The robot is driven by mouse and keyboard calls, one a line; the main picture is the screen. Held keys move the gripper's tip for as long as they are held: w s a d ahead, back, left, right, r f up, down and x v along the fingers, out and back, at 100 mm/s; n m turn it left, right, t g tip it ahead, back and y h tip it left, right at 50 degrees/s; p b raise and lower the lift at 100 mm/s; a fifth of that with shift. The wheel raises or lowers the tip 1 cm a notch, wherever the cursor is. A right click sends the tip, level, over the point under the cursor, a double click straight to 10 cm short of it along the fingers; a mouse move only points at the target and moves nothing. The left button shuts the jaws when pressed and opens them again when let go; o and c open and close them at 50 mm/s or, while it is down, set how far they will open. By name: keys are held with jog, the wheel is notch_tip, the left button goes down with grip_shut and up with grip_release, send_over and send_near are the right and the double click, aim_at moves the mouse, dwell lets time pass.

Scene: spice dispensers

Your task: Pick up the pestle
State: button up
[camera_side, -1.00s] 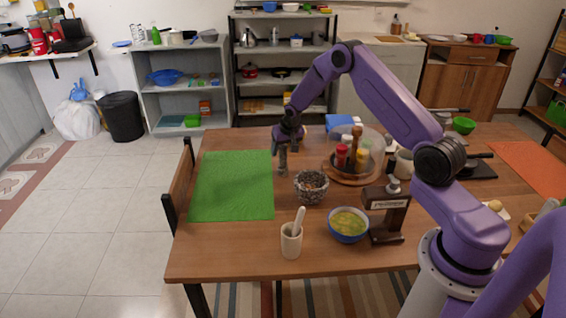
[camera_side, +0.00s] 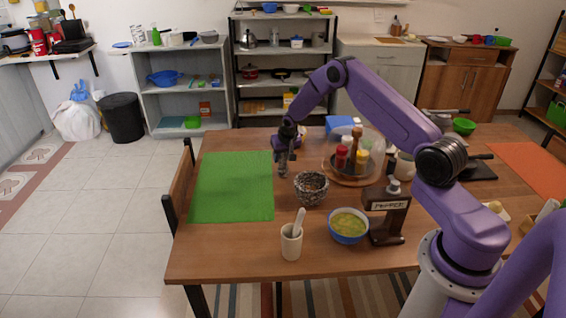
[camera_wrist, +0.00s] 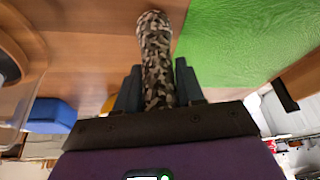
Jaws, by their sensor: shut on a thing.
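The pestle (camera_wrist: 157,60) is a speckled grey-brown stone rod. In the wrist view it stands out between the two dark fingers of my gripper (camera_wrist: 158,88), which are shut on it. In the side view my gripper (camera_side: 285,157) holds the pestle (camera_side: 283,169) pointing down, just left of and behind the stone mortar (camera_side: 311,190). The pestle appears to be outside the mortar. Its upper end is hidden by the fingers.
A green mat (camera_side: 232,187) lies to the left. A cream cup with a utensil (camera_side: 291,244), a soup bowl (camera_side: 348,238) and a pepper dispenser (camera_side: 388,215) stand in front. A round wooden tray (camera_side: 345,178) with spice bottles is to the right.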

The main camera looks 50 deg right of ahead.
jog(key=shift+r, duration=0.1)
jog(key=shift+r, duration=0.5)
notch_tip(320, 180, up, 2)
jog(key=shift+r, duration=0.25)
jog(key=s+a+r, duration=0.4)
jog(key=s+r, duration=0.5)
jog(key=s, duration=0.4)
notch_tip(320, 180, down, 7)
jog(key=s+d+g, duration=0.1)
jog(key=shift+f, duration=0.15)
jog(key=shift+s+f, duration=0.1)
dwell(0.4)
